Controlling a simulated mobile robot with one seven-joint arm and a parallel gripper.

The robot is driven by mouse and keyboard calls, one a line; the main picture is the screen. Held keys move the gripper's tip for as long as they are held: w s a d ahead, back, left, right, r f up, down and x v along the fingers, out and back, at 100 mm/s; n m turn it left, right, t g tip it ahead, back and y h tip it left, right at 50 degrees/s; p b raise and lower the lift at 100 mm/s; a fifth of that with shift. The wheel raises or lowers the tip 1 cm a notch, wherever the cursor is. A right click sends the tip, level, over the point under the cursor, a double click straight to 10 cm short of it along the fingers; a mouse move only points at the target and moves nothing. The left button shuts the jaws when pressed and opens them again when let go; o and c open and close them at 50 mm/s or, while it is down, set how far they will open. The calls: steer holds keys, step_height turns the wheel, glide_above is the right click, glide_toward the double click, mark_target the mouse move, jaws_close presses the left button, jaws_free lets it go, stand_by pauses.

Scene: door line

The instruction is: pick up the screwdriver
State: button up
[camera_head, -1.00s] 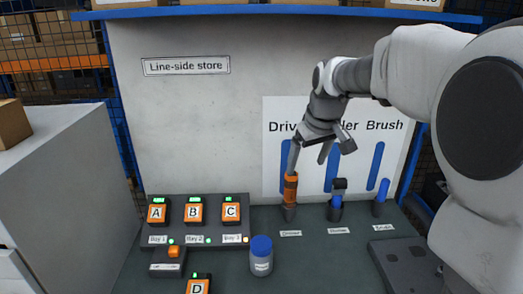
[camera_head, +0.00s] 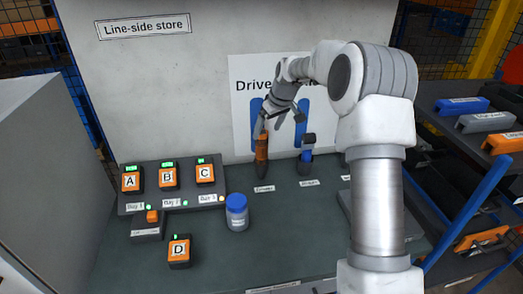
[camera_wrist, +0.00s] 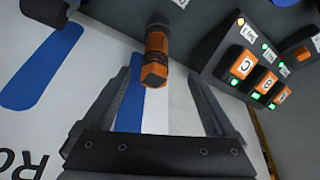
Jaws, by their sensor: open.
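The screwdriver (camera_head: 262,150) has an orange and black handle and stands upright in a dark holder above the "Driver" label. Its lower part is hidden in the holder. In the wrist view its handle (camera_wrist: 157,58) points toward my gripper, between the two finger lines. My gripper (camera_head: 282,121) is open and empty, beside the top of the handle in the head view. One finger overlaps the handle top there; I cannot tell whether they touch. In the wrist view both fingers (camera_wrist: 162,76) are spread wide with the handle end between them.
A blue-topped tool (camera_head: 306,156) stands in the holder to the right. Orange units A, B and C sit on a charging rack (camera_head: 170,200) at left, with unit D (camera_head: 179,251) in front. A blue-lidded jar (camera_head: 237,212) stands nearby. A bin shelf (camera_head: 440,118) is at right.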

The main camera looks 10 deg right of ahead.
mark_target(264, 139)
steer(key=x, duration=0.5)
steer(key=shift+w+f, duration=0.1)
steer(key=shift+f, duration=0.1)
steer(key=shift+w+d+p+x, duration=0.15)
steer(key=shift+p+x, duration=0.25)
steer(key=shift+x, duration=0.85)
steer(key=shift+w+d+p+x, duration=0.1)
steer(key=shift+w+p+x, duration=0.2)
steer(key=shift+x, duration=0.95)
steer(key=shift+s, duration=0.1)
jaws_close()
steer(key=shift+r, duration=0.15)
